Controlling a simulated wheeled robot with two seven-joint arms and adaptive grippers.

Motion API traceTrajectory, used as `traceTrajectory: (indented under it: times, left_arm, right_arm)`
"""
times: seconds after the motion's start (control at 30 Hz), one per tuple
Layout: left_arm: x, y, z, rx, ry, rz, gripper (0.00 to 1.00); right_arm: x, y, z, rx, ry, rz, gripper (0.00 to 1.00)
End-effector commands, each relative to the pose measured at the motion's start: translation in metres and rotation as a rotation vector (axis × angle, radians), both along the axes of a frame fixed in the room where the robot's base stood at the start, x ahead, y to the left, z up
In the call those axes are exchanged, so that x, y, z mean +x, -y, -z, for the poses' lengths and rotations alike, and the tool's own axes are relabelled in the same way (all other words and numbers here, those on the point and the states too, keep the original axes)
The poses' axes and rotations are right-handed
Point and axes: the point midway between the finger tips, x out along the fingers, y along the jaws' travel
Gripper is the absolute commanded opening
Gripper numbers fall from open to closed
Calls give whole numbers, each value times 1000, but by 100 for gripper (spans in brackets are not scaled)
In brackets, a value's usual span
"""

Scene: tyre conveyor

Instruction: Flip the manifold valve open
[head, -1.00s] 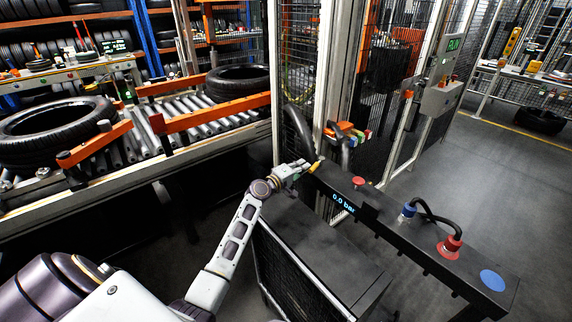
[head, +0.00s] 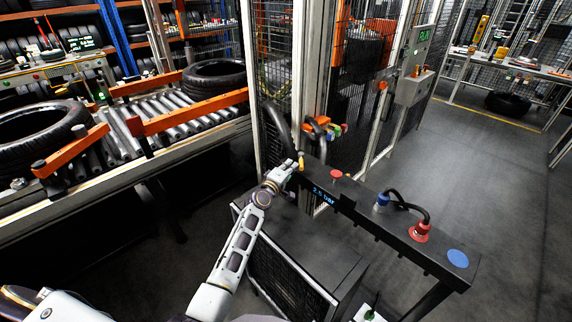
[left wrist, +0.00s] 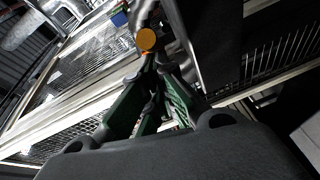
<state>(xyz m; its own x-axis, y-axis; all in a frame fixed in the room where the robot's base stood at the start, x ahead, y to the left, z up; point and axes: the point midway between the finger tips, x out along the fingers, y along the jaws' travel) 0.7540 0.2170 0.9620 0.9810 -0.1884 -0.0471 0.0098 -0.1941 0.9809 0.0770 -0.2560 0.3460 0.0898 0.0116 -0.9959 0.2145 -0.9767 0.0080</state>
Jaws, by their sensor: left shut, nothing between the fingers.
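The manifold (head: 345,206) is a long black beam running from the fence post toward the lower right in the head view. Its blue display (head: 331,196) reads about 2.5 bar. The yellow valve lever (head: 301,160) stands roughly upright at the beam's far left end. In the left wrist view the round orange end of the lever (left wrist: 146,40) shows just beyond the fingertips. My left gripper (head: 293,167) is shut and empty, close beside the lever; whether they touch is unclear. Its green-padded fingers (left wrist: 153,68) converge in the wrist view. My right gripper is not in view.
On the manifold sit a red button (head: 336,175), blue (head: 381,201) and red (head: 420,233) couplings joined by a black hose, and a blue disc (head: 458,258). A dark cabinet (head: 310,250) stands below. The roller conveyor with tyres (head: 215,78) is left. Open floor lies right.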

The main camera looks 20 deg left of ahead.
Motion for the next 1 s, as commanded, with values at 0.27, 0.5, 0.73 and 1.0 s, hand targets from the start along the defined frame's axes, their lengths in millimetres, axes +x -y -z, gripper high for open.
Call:
traceTrajectory:
  times: [0.27, 0.5, 0.73, 1.0]
  left_arm:
    - [-1, 28, -1, -1, -2, 4, 0]
    - [4, 49, -2, -1, -1, 3, 0]
    - [11, 66, -1, -1, -1, 3, 0]
    - [18, 76, 0, -1, -1, 2, 0]
  right_arm:
    - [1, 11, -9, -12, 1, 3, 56]
    - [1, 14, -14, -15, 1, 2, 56]
    - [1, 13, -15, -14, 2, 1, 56]
    - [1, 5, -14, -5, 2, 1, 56]
